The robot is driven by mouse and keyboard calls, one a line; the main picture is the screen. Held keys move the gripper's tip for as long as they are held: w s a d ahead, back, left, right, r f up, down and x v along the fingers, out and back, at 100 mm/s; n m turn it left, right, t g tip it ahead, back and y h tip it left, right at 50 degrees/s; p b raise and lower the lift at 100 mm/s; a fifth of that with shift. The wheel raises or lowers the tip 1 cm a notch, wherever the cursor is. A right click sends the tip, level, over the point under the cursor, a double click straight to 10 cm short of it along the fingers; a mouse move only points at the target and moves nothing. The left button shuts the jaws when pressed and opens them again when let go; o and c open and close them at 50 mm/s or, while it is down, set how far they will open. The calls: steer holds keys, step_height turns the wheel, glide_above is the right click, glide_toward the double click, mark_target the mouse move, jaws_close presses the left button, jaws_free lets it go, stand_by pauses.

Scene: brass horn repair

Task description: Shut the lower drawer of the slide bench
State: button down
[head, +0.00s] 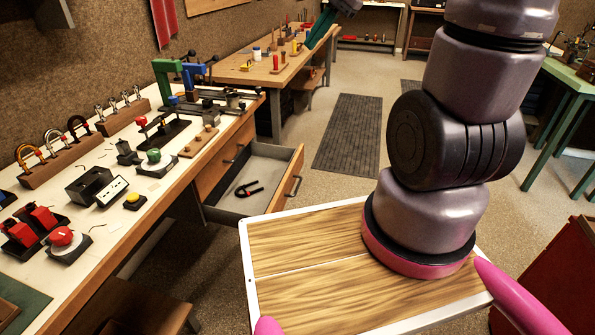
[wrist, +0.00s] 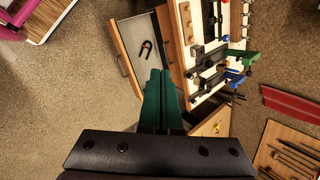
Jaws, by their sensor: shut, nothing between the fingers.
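The lower drawer of the slide bench stands open in the head view, its wooden front (head: 290,180) with a handle pulled out into the aisle. A dark horseshoe-shaped item with red on it (head: 248,190) lies on its grey floor. The drawer front (wrist: 126,58) also shows in the wrist view, left of the bench. The slide bench (head: 192,172) has a closed wooden front above the open drawer. My gripper (head: 312,42) is in the air beyond the drawer in the head view. Its green fingers (wrist: 160,72) are together and empty, covering part of the drawer in the wrist view.
A second wooden bench (head: 250,72) stands farther back. A dark floor mat (head: 348,135) lies in the aisle, which is clear. A green-topped table (head: 572,75) is at the right.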

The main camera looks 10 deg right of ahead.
steer(key=w+d+f+m+y, duration=0.15)
steer(key=w+f+m, duration=0.35)
steer(key=f, duration=0.5)
steer(key=w+d+f+m+y, duration=0.1)
steer(key=w+d+f+m, duration=0.1)
steer(key=w+f, duration=0.65)
steer(key=d+f+m, duration=0.4)
steer(key=f, duration=1.1)
steer(key=m+t, duration=0.1)
steer(key=m, duration=0.2)
glide_toward(290, 174)
steer(key=d+f+x, duration=0.1)
steer(key=x, duration=0.4)
steer(key=shift+w+a+h, duration=0.3)
steer(key=shift+a+h, duration=0.05)
steer(key=shift+a, duration=0.35)
steer(key=shift+a, duration=0.1)
